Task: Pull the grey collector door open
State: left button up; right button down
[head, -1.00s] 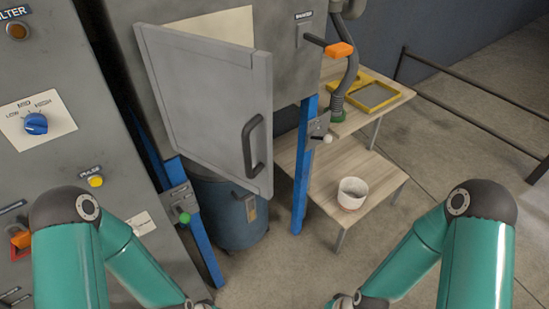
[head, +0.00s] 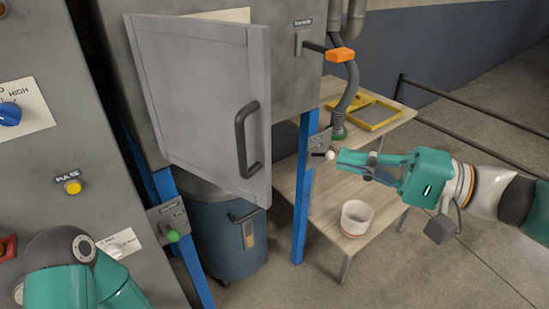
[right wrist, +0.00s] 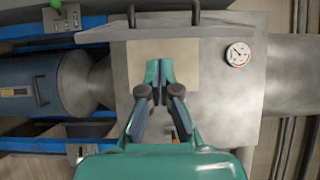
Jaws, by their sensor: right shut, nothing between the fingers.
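The grey collector door (head: 195,100) stands ajar in front of the grey collector cabinet (head: 285,85), with its free edge to the right. Its black bar handle (head: 243,140) is upright near that edge. My right gripper (head: 342,162) is shut and empty to the right of the door, apart from the handle, and points left. In the right wrist view the shut fingers (right wrist: 160,76) lie in front of a cream panel (right wrist: 185,65) on grey metal, and dark handle posts (right wrist: 194,14) show at the top edge. My left gripper is out of view.
A blue drum (head: 225,225) stands under the cabinet between blue legs (head: 301,200). An orange-handled lever (head: 340,54) sticks out at the upper right. A wooden shelf table (head: 325,205) holds a white bucket (head: 356,217) and a yellow frame (head: 378,118). A control panel (head: 45,150) stands left.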

aim_at(268, 142)
jog(key=p+x, duration=0.2)
jog(key=x, duration=0.7)
jog(key=shift+w+a, duration=0.1)
jog(key=shift+a, duration=0.25)
jog(key=shift+s+a+r+p, duration=0.1)
jog(key=shift+s+a+p, duration=0.2)
jog(key=shift+s+a, duration=0.3)
jog(key=shift+s+a+p, duration=0.25)
jog(key=shift+s+a, duration=0.15)
jog(key=shift+a, duration=0.4)
